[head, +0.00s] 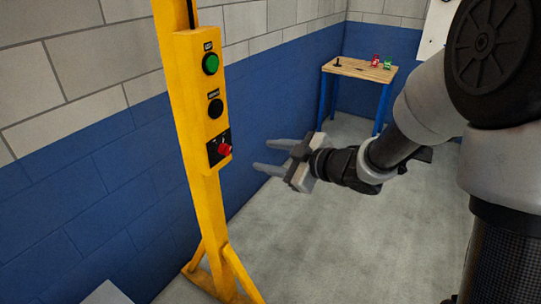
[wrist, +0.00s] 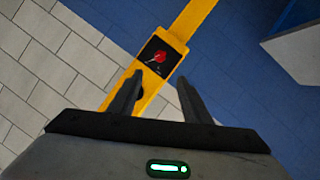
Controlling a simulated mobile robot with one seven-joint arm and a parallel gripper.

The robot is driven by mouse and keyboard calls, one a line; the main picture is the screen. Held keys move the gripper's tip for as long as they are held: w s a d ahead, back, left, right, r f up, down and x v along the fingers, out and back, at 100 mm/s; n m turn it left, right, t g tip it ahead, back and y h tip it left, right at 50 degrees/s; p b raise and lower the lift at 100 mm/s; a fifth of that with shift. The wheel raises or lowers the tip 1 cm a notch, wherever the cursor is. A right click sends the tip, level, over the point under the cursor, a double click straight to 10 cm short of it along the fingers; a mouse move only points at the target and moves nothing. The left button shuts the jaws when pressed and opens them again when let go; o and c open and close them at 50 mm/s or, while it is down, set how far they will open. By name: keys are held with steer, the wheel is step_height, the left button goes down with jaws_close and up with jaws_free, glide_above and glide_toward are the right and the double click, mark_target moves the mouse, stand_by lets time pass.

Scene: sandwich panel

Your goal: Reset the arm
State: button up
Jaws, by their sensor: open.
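My gripper (head: 272,157) is open and empty in the head view, reaching left toward the yellow control post (head: 193,130). Its fingers look level with the lower part of the panel, and they appear apart from it. The panel carries a green button (head: 210,64), a black button (head: 215,108) and a red switch (head: 225,149) on a black plate. In the wrist view my gripper (wrist: 158,90) also shows open, its two fingers spread. The red switch (wrist: 158,57) lies beyond the fingertips there, and the black button is partly hidden behind the left finger.
A wooden table (head: 350,69) with blue legs stands at the back, bearing a black joystick-like item (head: 337,62) and small red (head: 375,61) and green (head: 387,64) items. A blue and grey block wall (head: 75,165) runs behind the post. The grey floor (head: 330,240) is clear.

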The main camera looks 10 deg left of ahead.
steer(key=w+d+r+m+t+h+p, duration=0.25)
steer(key=d+r+m+t+h, duration=0.2)
steer(key=d+r, duration=0.4)
steer(key=s+d+r+m+h, duration=0.2)
steer(key=d+m+h, duration=0.1)
steer(key=d, duration=0.3)
steer(key=s+d+r+m+h, duration=0.2)
steer(key=s+d+m+h, duration=0.15)
steer(key=d, duration=0.25)
steer(key=s+d+m+g+p, duration=0.1)
steer(key=s+m+g, duration=0.2)
steer(key=s, duration=0.8)
steer(key=s+d+f+m+g+p, duration=0.1)
steer(key=s+d+m+g, duration=0.1)
steer(key=s, duration=0.9)
steer(key=shift+f+m+g+h+p, duration=0.15)
steer(key=shift+m+g+h+p, duration=0.2)
steer(key=shift+m+g, duration=0.5)
steer(key=shift+d, duration=0.1)
steer(key=shift+c, duration=1.6)
